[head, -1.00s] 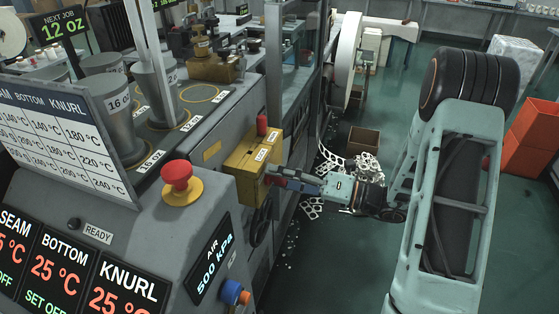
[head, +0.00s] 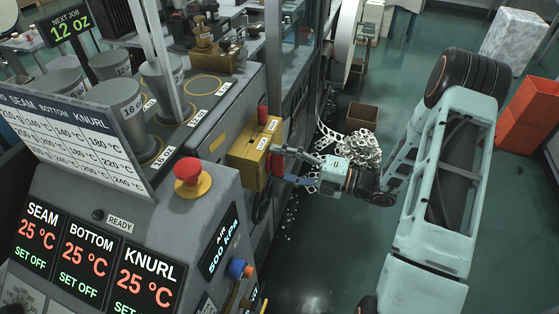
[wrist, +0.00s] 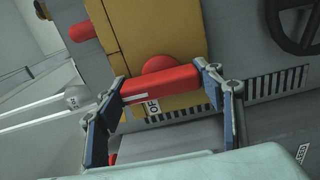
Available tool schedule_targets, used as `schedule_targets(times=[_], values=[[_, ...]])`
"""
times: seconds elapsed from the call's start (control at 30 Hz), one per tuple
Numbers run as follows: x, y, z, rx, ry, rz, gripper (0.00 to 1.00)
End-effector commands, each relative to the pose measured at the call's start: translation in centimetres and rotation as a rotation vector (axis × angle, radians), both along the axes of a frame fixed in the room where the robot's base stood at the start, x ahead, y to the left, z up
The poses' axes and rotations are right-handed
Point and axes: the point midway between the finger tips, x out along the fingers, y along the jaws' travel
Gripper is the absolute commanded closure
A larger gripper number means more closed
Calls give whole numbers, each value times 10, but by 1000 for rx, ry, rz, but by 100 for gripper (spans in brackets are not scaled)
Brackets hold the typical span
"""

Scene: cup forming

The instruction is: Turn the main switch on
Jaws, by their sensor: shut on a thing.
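The main switch is a yellow box (head: 243,150) on the side of the grey machine, also at the top of the wrist view (wrist: 165,35). Its red handle (wrist: 160,83) lies nearly level in the wrist view, in front of a round red hub (wrist: 160,65). My gripper (head: 280,164) reaches the box from the right in the head view. In the wrist view my gripper (wrist: 162,84) is shut on the handle, with a finger at each end.
A red part (head: 262,110) sticks out from the box's top. A red emergency button (head: 188,171) on a yellow base is on the panel to the left. A black handwheel (wrist: 295,25) is near the box. A cardboard box (head: 361,117) and scrap lie on the floor behind my gripper.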

Motion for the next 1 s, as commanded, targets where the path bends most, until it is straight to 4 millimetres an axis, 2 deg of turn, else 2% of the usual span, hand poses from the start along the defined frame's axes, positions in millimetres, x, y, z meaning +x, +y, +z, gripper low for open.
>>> schedule_targets(times=[0.33,0.37,0.5,0.83,1.0], values=[[0,0,0,4,6,0,62],[0,0,0,4,7,0,35],[0,0,0,3,5,0,20],[-1,-3,0,1,4,-2,20],[-9,-25,0,1,4,-6,20]])
